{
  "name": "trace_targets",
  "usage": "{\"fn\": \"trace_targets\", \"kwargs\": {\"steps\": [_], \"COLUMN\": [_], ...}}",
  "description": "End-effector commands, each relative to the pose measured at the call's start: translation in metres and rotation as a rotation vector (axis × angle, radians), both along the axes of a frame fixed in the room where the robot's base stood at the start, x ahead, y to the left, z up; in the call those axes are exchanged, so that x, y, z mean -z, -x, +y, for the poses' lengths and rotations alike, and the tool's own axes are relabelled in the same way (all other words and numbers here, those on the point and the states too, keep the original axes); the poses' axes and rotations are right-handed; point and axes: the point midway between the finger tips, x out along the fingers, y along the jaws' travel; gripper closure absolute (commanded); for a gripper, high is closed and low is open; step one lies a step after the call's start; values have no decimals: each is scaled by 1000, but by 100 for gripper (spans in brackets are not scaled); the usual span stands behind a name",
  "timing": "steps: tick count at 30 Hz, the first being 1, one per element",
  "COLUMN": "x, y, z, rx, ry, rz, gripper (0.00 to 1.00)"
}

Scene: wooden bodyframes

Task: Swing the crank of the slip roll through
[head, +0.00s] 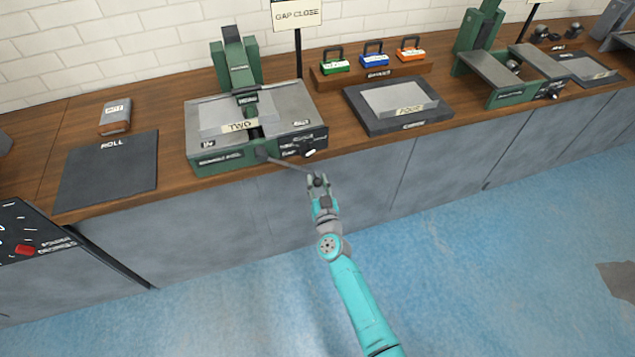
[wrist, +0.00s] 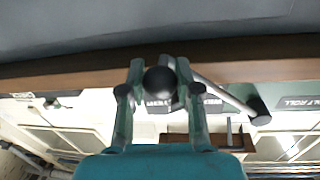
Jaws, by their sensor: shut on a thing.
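The green and grey machine (head: 215,158) with a "TWO" plate on its bed stands on the bench left of centre. Its crank (head: 288,162) is a grey rod running from a dark hub on the front face out over the bench edge, to the right and toward me. My gripper (head: 318,181) is shut on the crank's knob. In the wrist view the black ball knob (wrist: 160,80) sits between my gripper's two fingers (wrist: 160,88), and the crank rod (wrist: 222,93) runs to the hub (wrist: 259,111). A partly readable "ROLL" label (wrist: 299,103) shows beside the hub.
A dark pad (head: 108,177) marked "ROLL" lies left of the machine. A dark tray (head: 368,125) with a grey plate lies to its right. A rack (head: 340,79) holds three coloured blocks. Another green machine (head: 495,97) stands farther right. The blue floor (head: 480,230) in front is mostly clear.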

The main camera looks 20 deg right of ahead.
Motion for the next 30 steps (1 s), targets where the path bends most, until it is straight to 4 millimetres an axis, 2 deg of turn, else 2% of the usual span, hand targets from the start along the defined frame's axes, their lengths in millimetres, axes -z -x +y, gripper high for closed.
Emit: {"fn": "trace_targets", "kwargs": {"steps": [13,30], "x": [8,40], "y": [0,0], "z": [8,48], "rx": [-1,-2], "ry": [-56,-322], "rz": [0,1], "gripper": [100,100]}}
